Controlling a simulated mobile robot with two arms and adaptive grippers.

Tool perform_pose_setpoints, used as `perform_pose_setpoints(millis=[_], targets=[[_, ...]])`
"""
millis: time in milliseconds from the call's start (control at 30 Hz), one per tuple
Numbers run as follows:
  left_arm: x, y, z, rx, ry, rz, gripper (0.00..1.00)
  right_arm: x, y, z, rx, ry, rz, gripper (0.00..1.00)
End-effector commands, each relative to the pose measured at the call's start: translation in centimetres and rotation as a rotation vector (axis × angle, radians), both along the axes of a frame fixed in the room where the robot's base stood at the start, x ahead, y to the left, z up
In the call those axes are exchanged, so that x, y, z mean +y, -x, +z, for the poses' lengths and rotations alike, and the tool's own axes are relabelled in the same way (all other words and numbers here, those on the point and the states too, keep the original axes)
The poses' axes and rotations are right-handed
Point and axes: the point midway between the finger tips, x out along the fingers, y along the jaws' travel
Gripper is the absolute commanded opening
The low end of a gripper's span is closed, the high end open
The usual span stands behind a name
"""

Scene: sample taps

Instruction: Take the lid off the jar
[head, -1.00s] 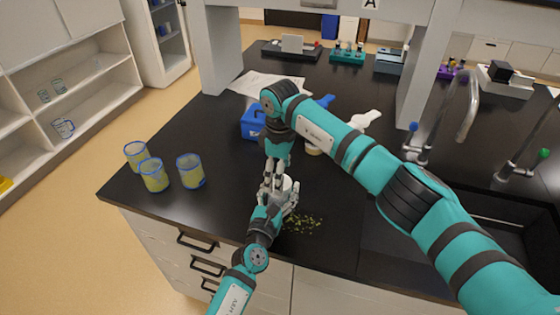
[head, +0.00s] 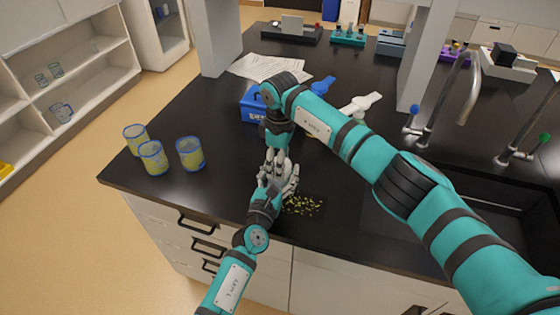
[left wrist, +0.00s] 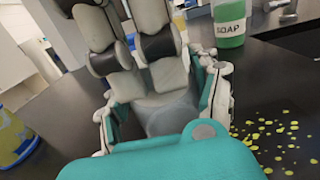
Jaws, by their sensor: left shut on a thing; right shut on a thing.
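The jar (left wrist: 170,118) shows only as a greyish, cloudy surface between my left fingers in the left wrist view. In the head view the fingers hide it. My left gripper (head: 275,188) is shut around it from the front, low over the counter; it also shows in the left wrist view (left wrist: 160,110). My right gripper (head: 278,165) points down from above, shut at the jar's top, and its fingers also show in the left wrist view (left wrist: 135,50). The lid is hidden between the right fingers, so I cannot see whether it is apart from the jar.
Yellow-green bits (head: 303,205) lie scattered right of the grippers. Several blue-rimmed beakers (head: 153,158) stand at the counter's left. A blue box (head: 252,103) is behind my right arm. A green soap bottle (left wrist: 229,22) shows in the left wrist view. The sink (head: 500,190) is at right.

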Motion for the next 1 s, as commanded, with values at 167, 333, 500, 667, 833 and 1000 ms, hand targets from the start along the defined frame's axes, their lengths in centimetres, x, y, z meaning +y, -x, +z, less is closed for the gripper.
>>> perform_pose_setpoints(millis=[167,333,500,667,833,1000], targets=[[0.0,0.0,0.0,0.000,0.000,0.000,0.00,0.0,0.0,0.0,0.001,0.000,0.001,0.78],[0.0,0.0,0.0,0.000,0.000,0.000,0.00,0.0,0.0,0.0,0.001,0.000,0.001,0.82],[0.0,0.0,0.0,0.000,0.000,0.000,0.00,0.0,0.0,0.2,0.000,-0.001,0.001,0.82],[0.0,0.0,0.0,0.000,0.000,0.000,0.00,0.0,0.0,1.6,-0.001,-0.001,0.000,0.82],[0.0,0.0,0.0,0.000,0.000,0.000,0.00,0.0,0.0,3.9,-0.002,0.000,0.001,0.82],[0.0,0.0,0.0,0.000,0.000,0.000,0.00,0.0,0.0,5.3,-0.001,-0.002,0.001,0.81]])
